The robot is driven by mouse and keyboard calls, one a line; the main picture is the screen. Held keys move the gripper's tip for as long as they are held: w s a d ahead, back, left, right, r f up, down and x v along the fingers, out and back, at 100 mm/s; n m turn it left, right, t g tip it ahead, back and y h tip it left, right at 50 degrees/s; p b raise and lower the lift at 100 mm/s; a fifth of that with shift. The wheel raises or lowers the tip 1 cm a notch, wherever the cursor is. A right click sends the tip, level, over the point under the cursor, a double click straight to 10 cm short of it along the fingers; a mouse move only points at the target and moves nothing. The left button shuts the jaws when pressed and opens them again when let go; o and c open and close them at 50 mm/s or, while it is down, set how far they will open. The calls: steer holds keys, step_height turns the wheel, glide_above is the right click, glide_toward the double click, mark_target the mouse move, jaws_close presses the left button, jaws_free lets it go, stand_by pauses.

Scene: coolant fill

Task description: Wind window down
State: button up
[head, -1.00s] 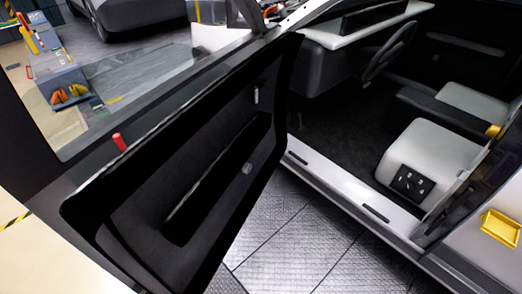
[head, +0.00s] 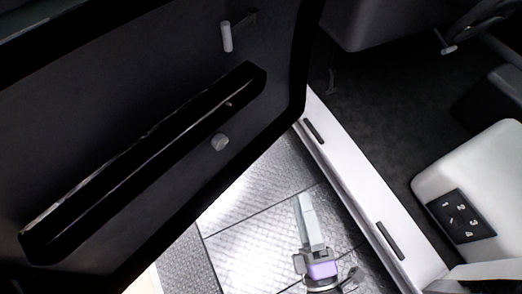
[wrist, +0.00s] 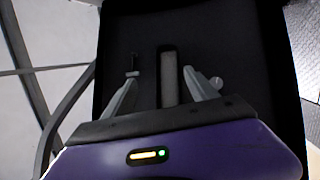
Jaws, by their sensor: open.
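The open car door's dark inner panel (head: 130,90) fills the left of the head view. Near its top is a pale cylindrical grip on a short dark arm, which looks like the window crank (head: 227,37). A round grey knob (head: 220,142) sits lower, below the long door pocket (head: 60,215). The window glass is out of view. My gripper (head: 304,200) is below and right of the knob, apart from the door in the picture. In the wrist view my gripper (wrist: 160,78) is open and empty, facing the panel, with a small grey knob (wrist: 217,82) beside the right finger.
The pale door sill (head: 350,190) runs diagonally right of my gripper.

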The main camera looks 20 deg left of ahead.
steer(key=w+a+f+n+g+y+b, duration=0.55)
steer(key=w+a+f+n, duration=0.2)
steer(key=a+n, duration=0.45)
steer(key=n+g+b, duration=0.4)
steer(key=n+g, duration=0.1)
steer(key=n, duration=0.6)
glide_toward(223, 144)
steer(key=a, duration=0.1)
steer(key=shift+b+x, duration=0.95)
steer(key=shift+x, duration=3.3)
steer(key=shift+w, duration=0.1)
steer(key=c, duration=1.4)
